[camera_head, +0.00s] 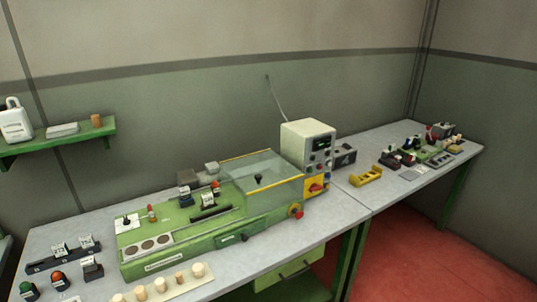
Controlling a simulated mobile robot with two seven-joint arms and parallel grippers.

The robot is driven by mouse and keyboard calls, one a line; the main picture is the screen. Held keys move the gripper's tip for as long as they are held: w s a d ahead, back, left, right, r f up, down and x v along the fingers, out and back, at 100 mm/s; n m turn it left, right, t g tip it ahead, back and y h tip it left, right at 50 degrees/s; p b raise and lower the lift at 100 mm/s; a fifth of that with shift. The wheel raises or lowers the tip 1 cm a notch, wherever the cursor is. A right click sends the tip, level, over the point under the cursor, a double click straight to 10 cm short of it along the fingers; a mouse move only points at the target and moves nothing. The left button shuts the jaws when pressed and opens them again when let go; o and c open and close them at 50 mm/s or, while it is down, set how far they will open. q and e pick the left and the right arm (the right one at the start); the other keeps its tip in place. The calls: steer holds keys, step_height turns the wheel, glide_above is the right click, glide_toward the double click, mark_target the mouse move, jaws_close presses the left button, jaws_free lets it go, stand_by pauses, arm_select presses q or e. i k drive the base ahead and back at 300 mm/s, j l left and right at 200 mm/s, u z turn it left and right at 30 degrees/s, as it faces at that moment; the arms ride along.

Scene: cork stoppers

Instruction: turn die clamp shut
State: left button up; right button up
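A green machine (190,244) stands on the near grey bench. I cannot tell for certain which part is the die clamp. Candidates on its top are a black block with a pale label (208,200) near the middle and a small black-knobbed lever on a white plate (127,220) at the left end. A clear cover (262,180) with yellow edges sits over the right part, with a black knob on it. Whether any clamp is open or shut is too small to tell. Neither of my grippers shows in the head view.
A control box (308,144) with a red switch on yellow stands behind the machine. Several corks (160,285) stand on a pale strip at the front. Labelled blocks and buttons (58,279) crowd the left. A yellow holder (366,176) lies on the right bench.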

mark_target(151, 213)
steer(key=i+j+u, duration=0.1)
steer(key=u, duration=0.25)
steer(key=i+u, duration=0.35)
steer(key=u, duration=0.35)
steer(key=i+j, duration=0.05)
